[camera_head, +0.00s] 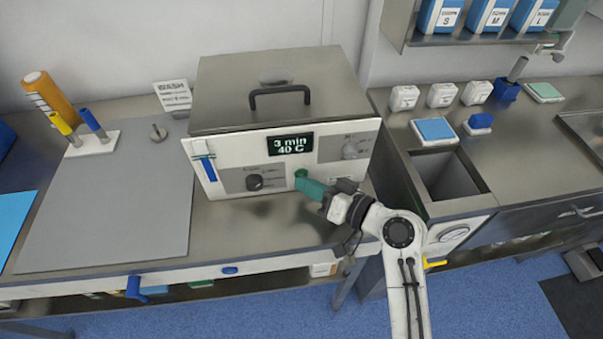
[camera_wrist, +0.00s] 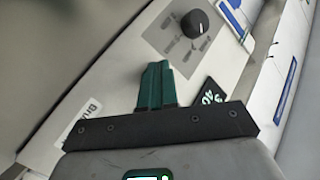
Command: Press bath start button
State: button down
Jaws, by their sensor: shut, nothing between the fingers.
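The bath (camera_head: 270,95) is a steel box with a closed lid and a white front panel. Its display (camera_head: 290,144) reads 3 min, 40 C; the display also shows, partly covered, in the wrist view (camera_wrist: 209,92). A round green button (camera_head: 301,173) sits on the panel below the display. My gripper (camera_head: 301,184) is shut and empty, with its green fingertips at the button's lower edge. I cannot tell whether they touch it. In the wrist view the shut fingers (camera_wrist: 157,82) point at the panel, and the button is hidden behind them.
A dark knob (camera_head: 254,182) is left of the button and also shows in the wrist view (camera_wrist: 195,22). A pale knob (camera_head: 351,149) is at the panel's right. A blue-and-white strip (camera_head: 207,166) hangs at its left. A sink (camera_head: 447,176) opens to the right.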

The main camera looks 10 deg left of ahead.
jog(key=shift+s+d, duration=0.2)
jog(key=shift+s, duration=0.5)
jog(key=shift+s, duration=0.1)
jog(key=shift+s+d+p, duration=0.2)
jog(key=shift+s+d, duration=0.05)
jog(key=shift+s, duration=0.5)
jog(key=shift+s+d+p, duration=0.2)
jog(key=shift+s, duration=0.6)
jog(key=shift+s+d+p, duration=0.2)
jog(key=shift+s+d, duration=0.05)
jog(key=shift+s, duration=0.5)
